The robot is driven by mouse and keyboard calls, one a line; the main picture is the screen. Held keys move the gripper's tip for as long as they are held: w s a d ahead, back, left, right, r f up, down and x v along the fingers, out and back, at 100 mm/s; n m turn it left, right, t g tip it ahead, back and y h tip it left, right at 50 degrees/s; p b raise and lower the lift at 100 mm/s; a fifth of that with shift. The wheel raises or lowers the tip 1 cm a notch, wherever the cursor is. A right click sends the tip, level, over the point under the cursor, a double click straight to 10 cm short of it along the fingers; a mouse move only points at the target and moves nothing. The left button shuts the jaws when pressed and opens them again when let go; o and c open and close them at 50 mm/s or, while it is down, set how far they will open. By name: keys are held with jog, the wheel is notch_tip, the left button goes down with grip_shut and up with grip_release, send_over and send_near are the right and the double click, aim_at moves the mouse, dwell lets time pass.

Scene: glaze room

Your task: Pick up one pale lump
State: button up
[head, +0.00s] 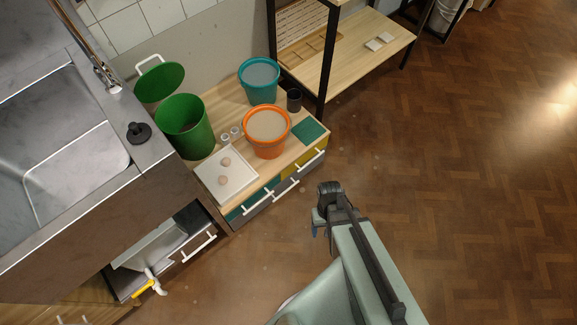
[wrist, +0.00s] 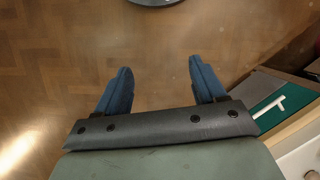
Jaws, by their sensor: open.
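Two pale lumps sit on a white tray (head: 240,181) at the front left of the wooden worktop. One lump (head: 226,162) lies towards the back and the other lump (head: 223,180) lies nearer the front, a small gap apart. My gripper (head: 317,225) is in front of the worktop, over the floor, to the right of the tray and apart from it. In the wrist view my gripper (wrist: 158,80) is open with its two blue fingers wide apart and only floor between them.
An orange bucket (head: 267,133), a teal bucket (head: 260,82), a green bin (head: 185,127) and a dark cup (head: 294,100) stand behind and beside the tray. Drawers with white handles (head: 258,204) front the worktop. A steel sink (head: 75,150) is left. Floor at right is clear.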

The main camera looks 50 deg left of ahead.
jog(key=s+a+r+n+y, duration=0.1)
jog(key=s+a+r+n, duration=0.1)
jog(key=s+a, duration=0.5)
jog(key=s+a+r+n+t+y, duration=0.1)
jog(key=s+a+n, duration=0.1)
jog(key=a, duration=0.8)
jog(key=s+a+r+n+y, duration=0.1)
jog(key=s+a+r+n, duration=0.1)
jog(key=s+a, duration=0.5)
jog(key=n+y, duration=0.4)
jog(key=n, duration=0.1)
send_near(223, 179)
jog(key=x, duration=0.4)
jog(key=shift+d+f, duration=0.15)
jog(key=shift+f, duration=0.3)
jog(key=shift+a+x, duration=0.1)
jog(key=shift+x, duration=1.2)
jog(key=shift+a+x, duration=0.15)
jog(key=shift+x, duration=1.1)
jog(key=shift+r, duration=0.15)
jog(key=c, duration=1.2)
jog(key=shift+o, duration=0.2)
jog(key=shift+r, duration=0.1)
